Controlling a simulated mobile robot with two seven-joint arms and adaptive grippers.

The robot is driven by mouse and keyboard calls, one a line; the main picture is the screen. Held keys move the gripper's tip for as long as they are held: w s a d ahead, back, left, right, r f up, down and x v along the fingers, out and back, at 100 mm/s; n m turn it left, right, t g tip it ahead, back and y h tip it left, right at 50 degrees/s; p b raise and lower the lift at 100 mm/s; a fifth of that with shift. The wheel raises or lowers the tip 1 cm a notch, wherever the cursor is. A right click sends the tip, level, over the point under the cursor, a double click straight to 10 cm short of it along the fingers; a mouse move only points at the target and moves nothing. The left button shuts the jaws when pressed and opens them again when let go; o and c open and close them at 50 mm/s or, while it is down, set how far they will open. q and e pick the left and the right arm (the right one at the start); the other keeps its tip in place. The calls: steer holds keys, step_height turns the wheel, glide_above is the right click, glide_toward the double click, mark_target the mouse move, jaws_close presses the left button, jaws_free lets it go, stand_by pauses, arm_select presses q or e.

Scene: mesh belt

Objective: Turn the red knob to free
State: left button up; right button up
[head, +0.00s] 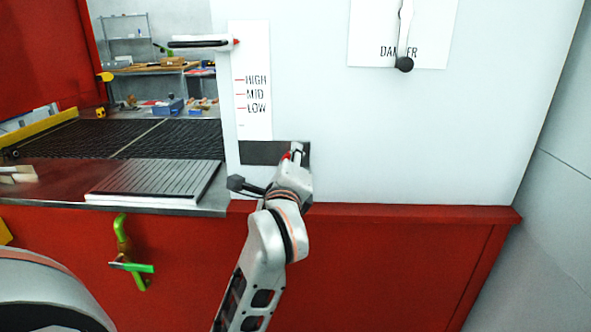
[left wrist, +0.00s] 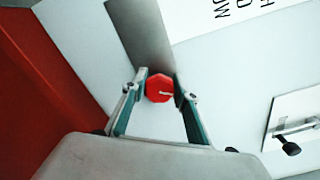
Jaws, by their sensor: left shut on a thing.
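The red knob (left wrist: 158,88) is eight-sided with a short pale mark that points right in the left wrist view. It sits at the end of a dark grey plate (left wrist: 138,35) on the white panel. My left gripper (left wrist: 158,84) has a finger on each side of the knob and is shut on it. In the head view my left gripper (head: 294,154) reaches the right end of the dark plate (head: 262,152) and hides most of the knob. No lettering at the knob is readable. My right gripper is not in view.
Above the plate is a white scale (head: 252,90) marked HIGH, MID, LOW. A lever with a black ball (head: 403,64) hangs on a danger sign, higher right. A black knob (head: 236,183) is left of my wrist. The mesh belt (head: 130,137) lies left; a green handle (head: 130,266) is below.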

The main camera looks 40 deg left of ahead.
arm_select(q)
steer(key=shift+f+n+b, duration=0.4)
steer(key=shift+f+n, duration=0.1)
steer(key=n+b, duration=0.2)
steer(key=shift+n, duration=0.3)
steer(key=shift+r+n+b, duration=0.1)
steer(key=shift+n+b, duration=0.7)
steer(key=shift+n, duration=0.1)
steer(key=shift+r+n, duration=0.1)
steer(key=shift+n, duration=0.2)
steer(key=shift+r+b, duration=0.15)
steer(key=shift+b, duration=0.2)
steer(key=shift+n, duration=0.3)
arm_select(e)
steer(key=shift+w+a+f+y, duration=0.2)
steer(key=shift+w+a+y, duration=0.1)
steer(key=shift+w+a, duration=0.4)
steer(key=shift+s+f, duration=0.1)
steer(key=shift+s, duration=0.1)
arm_select(q)
steer(key=o, duration=1.1)
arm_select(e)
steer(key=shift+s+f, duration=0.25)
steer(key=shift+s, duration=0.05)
